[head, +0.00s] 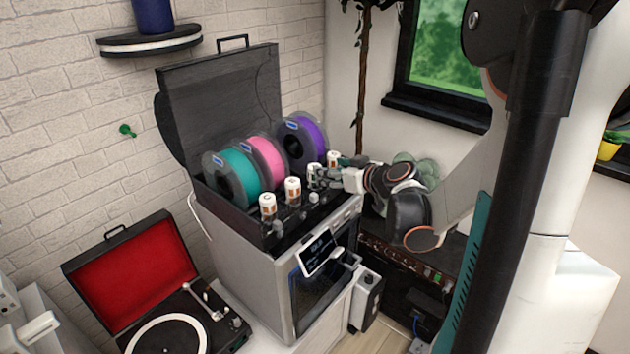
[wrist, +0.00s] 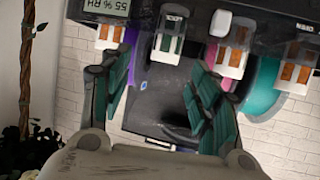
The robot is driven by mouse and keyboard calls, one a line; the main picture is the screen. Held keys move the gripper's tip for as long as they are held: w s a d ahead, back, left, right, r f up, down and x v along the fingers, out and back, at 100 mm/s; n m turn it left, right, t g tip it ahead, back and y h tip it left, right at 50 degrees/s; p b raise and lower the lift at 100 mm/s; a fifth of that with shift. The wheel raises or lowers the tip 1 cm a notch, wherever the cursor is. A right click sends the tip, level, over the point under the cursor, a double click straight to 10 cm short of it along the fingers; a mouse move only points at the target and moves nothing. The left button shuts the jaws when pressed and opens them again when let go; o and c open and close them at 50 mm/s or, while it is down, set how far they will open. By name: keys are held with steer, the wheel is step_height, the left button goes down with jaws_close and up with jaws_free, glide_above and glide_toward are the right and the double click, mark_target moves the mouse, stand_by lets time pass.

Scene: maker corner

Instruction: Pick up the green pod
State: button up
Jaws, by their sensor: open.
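The green pod (wrist: 170,35) is a small white-capped canister with a clear window showing dark green contents. It stands in the row of canisters along the front of the dark dry box, and in the head view (head: 313,177) it is partly covered by my fingers. My gripper (wrist: 158,68) is open and empty, its two green-padded fingers spread apart. In the wrist view the pod lies just beyond the fingertips, between their lines. In the head view my gripper (head: 326,174) reaches in from the right at the pod's height; I cannot tell whether it touches.
Similar canisters with orange-brown contents stand close on both sides, one (head: 292,190) to the left and one (wrist: 108,36) on the other side. Teal (head: 232,181), pink (head: 262,162) and purple (head: 307,140) spools stand behind. A printer (head: 255,285) is below; a record player (head: 165,310) is at left.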

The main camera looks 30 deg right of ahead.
steer(key=shift+a+b+x, duration=0.2)
steer(key=shift+b+x, duration=0.35)
steer(key=shift+x, duration=1.4)
steer(key=shift+a+b+x, duration=0.2)
steer(key=shift+b+x, duration=0.3)
steer(key=shift+x, duration=1.45)
steer(key=shift+s+r, duration=0.1)
steer(key=shift+r, duration=0.05)
steer(key=c, duration=1.2)
